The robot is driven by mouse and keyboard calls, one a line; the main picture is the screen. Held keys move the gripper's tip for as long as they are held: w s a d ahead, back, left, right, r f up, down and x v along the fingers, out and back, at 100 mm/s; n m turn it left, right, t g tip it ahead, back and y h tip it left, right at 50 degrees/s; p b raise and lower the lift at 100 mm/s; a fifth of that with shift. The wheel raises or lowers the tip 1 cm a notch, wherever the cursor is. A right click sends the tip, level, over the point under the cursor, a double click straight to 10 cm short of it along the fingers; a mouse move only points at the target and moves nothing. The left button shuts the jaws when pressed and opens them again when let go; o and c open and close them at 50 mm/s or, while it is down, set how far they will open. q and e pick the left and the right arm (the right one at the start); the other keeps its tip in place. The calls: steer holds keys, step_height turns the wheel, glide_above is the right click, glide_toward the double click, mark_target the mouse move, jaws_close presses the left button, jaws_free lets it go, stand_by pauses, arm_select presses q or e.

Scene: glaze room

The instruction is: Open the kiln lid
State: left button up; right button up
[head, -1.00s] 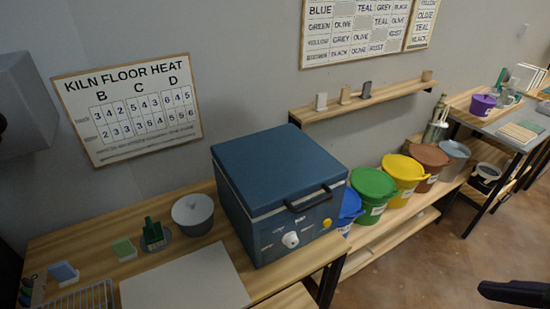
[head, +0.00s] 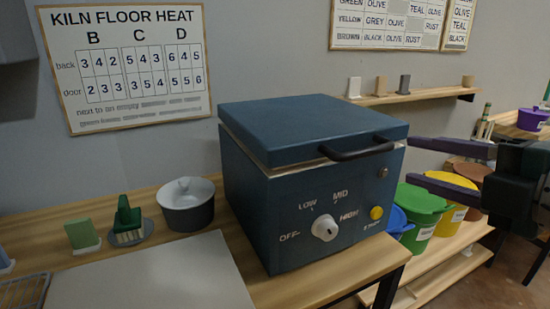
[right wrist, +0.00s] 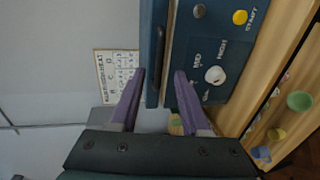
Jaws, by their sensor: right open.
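The blue kiln (head: 325,215) stands on the wooden bench with its lid (head: 310,125) down. A dark bar handle (head: 358,150) juts from the lid's front edge. The kiln's front has a white dial (head: 325,228) and a yellow start button (head: 376,213). My right gripper (head: 412,161) is open, to the right of the handle in the head view, its purple fingers pointing toward it, empty. In the right wrist view the handle (right wrist: 158,62) appears between the open fingertips (right wrist: 160,73), seemingly beyond them; the exact gap is unclear. My left gripper is out of view.
A grey lidded pot (head: 187,207), a green brush-like item (head: 127,218) and a pale board (head: 150,275) lie left of the kiln. Colored buckets (head: 425,205) stand on a low shelf at right. A wall shelf (head: 410,97) holds small blocks behind the kiln.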

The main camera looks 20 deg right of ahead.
mark_target(376, 151)
steer(key=x, duration=0.9)
steer(key=shift+w+a, duration=0.1)
steer(key=shift+w, duration=0.05)
jaws_close()
stand_by(1.2)
